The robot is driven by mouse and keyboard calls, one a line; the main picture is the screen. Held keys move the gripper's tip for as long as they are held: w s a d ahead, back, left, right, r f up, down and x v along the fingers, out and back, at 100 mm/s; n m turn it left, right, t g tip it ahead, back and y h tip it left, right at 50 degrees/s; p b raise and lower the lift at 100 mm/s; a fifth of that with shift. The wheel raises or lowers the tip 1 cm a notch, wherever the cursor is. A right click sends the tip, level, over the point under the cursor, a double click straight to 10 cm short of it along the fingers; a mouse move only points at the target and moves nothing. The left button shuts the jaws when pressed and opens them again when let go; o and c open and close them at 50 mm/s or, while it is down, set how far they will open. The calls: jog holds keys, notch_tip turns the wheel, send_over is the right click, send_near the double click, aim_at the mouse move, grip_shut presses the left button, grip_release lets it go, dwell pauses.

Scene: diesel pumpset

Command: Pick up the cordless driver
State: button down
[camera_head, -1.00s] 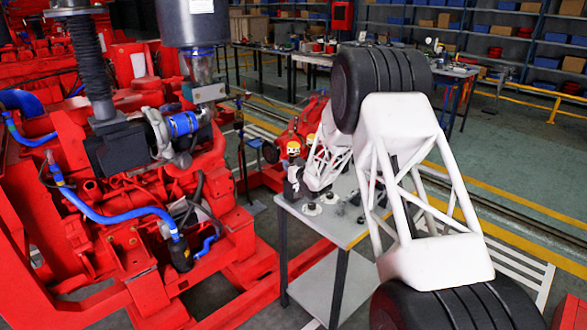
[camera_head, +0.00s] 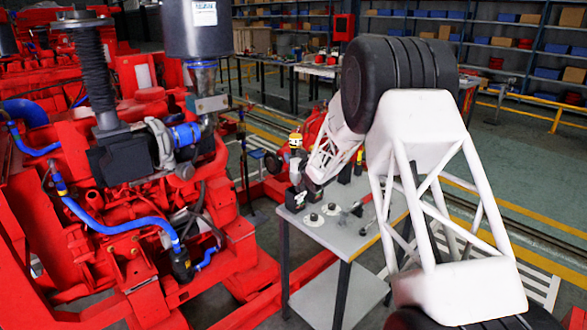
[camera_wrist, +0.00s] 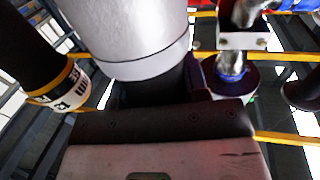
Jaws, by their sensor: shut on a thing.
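The cordless driver (camera_head: 296,140) appears to be the small upright thing with a yellow-and-white top and greyer body at the left end of my arm. My gripper (camera_head: 304,180) is shut on it over the left part of the small grey table (camera_head: 333,228). The jaws are small and partly hidden here. In the wrist view a large silvery cylinder (camera_wrist: 125,40) crosses in front of my dark gripper (camera_wrist: 160,95). A black cylinder (camera_wrist: 60,90) with a yellow-and-white lettered band is at the left. I cannot tell which of these belongs to the driver.
The red engine (camera_head: 130,220) with blue hoses stands close on the left. Round dark pieces (camera_head: 313,217) and dark blocks (camera_head: 295,200) sit on the table. Another yellow-topped thing (camera_head: 358,157) stands behind my arm. Open floor (camera_head: 500,150) lies to the right.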

aim_at(294, 134)
notch_tip(294, 134, up, 10)
dwell(0.5)
dwell(0.3)
